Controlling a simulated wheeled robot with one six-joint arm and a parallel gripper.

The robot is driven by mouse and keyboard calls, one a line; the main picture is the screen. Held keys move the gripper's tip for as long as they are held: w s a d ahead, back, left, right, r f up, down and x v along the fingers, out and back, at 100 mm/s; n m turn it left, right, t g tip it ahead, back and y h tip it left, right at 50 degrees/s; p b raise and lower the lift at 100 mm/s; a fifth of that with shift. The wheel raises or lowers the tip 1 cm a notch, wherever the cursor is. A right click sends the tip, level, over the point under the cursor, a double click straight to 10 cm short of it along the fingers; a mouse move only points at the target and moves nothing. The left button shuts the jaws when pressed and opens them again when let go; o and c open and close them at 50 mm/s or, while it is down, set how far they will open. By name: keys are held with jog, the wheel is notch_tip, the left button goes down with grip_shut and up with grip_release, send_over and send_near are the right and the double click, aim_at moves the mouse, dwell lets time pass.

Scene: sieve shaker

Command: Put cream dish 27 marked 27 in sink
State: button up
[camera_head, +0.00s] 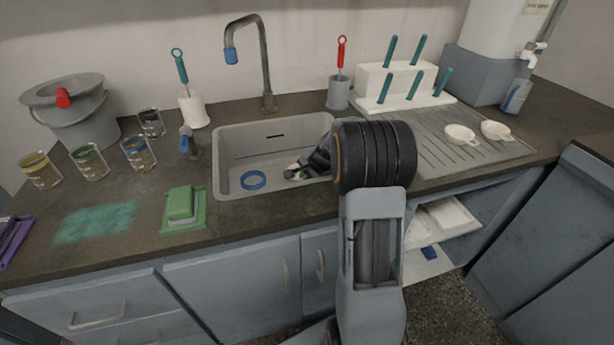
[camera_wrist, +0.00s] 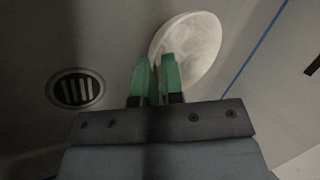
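My gripper (camera_wrist: 157,62) reaches down into the grey sink (camera_head: 228,190), its green fingers close together. A round cream dish (camera_wrist: 198,45) is at the fingertips in the wrist view, and the fingers appear shut on its near edge. In the head view only a small pale patch (camera_head: 293,167) shows by the gripper; my arm hides the rest. No number is readable on the dish. The sink drain (camera_wrist: 76,89) is left of the fingers in the wrist view. I cannot tell whether the dish touches the sink floor.
Two cream dishes (camera_head: 461,134) (camera_head: 496,130) lie on the ribbed drainer (camera_head: 430,150) at right. A blue ring (camera_head: 253,180) is in the sink. The tap (camera_head: 266,75) rises behind it. A green sponge (camera_head: 180,203), several jars (camera_head: 89,162) and a bucket (camera_head: 75,112) stand to the left.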

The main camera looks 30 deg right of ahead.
jog(key=o, duration=0.5)
jog(key=shift+r, duration=0.25)
jog(key=p+v, duration=0.3)
jog(key=v, duration=0.8)
jog(key=shift+s+r, duration=0.25)
jog(key=shift+r, duration=0.05)
jog(key=s+a+r+n+p, duration=0.5)
jog(key=s+a+r+p, duration=0.1)
jog(key=r+p, duration=0.1)
jog(key=s+a+r+n+g+h+p, duration=0.1)
jog(key=s+a+r+n+p, duration=0.4)
jog(key=r, duration=0.4)
jog(key=s+a+r+n+g+h+p, duration=0.1)
jog(key=s+a+r+n+p, duration=0.3)
jog(key=s+a+r+p, duration=0.2)
jog(key=shift+s+a+r+n+p, duration=0.2)
jog(key=shift+s+r+p, duration=0.35)
jog(key=shift+p, duration=0.5)
jog(key=shift+s+a+r+n+p, duration=0.15)
jog(key=shift+s+r+p, duration=0.25)
jog(key=shift+r+p, duration=0.5)
